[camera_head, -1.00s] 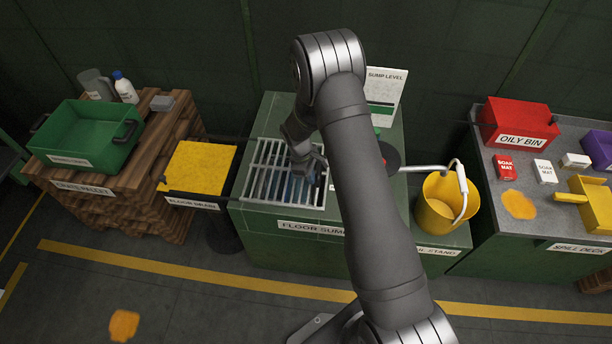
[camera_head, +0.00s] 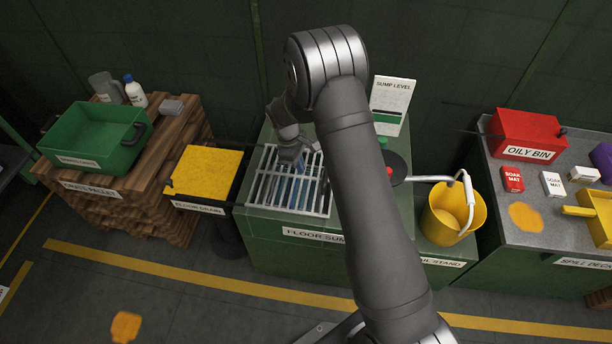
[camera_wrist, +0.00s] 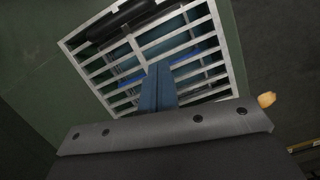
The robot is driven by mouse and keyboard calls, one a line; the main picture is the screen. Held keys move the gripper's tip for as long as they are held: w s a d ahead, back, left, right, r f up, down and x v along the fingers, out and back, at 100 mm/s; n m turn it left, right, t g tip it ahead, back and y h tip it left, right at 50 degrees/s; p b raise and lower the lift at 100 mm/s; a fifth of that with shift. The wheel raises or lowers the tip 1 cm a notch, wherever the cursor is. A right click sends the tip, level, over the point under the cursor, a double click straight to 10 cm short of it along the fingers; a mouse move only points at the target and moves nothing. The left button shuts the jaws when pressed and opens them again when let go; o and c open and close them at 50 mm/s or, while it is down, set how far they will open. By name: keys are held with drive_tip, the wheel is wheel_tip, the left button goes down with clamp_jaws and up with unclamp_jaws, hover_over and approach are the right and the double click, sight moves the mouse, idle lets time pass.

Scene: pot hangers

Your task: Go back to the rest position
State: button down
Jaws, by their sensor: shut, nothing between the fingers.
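My gripper (camera_head: 299,165) is above the metal grate (camera_head: 262,188) of the floor sump in the head view. In the wrist view its blue fingers (camera_wrist: 158,86) are shut together with nothing between them, and the white grate (camera_wrist: 232,62) lies beyond them. A dark cylindrical thing (camera_wrist: 122,20) shows at the far edge of the grate in the wrist view. My arm hides part of the sump and its label in the head view.
A yellow bucket (camera_head: 440,228) stands right of the sump, below a bent spout (camera_head: 430,178). A sump level board (camera_head: 394,92) rises behind. Left are a yellow-topped floor drain (camera_head: 206,172) and a green crate (camera_head: 118,156). Right is a red oily bin (camera_head: 522,130).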

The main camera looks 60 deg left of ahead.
drive_tip(key=shift+v, duration=1.2)
drive_tip(key=x, duration=0.9)
drive_tip(key=d, duration=0.1)
drive_tip(key=w+d+f, duration=0.1)
drive_tip(key=shift+w+d, duration=0.25)
drive_tip(key=shift+w, duration=0.1)
drive_tip(key=shift+w+d, duration=0.35)
drive_tip(key=shift+d, duration=0.1)
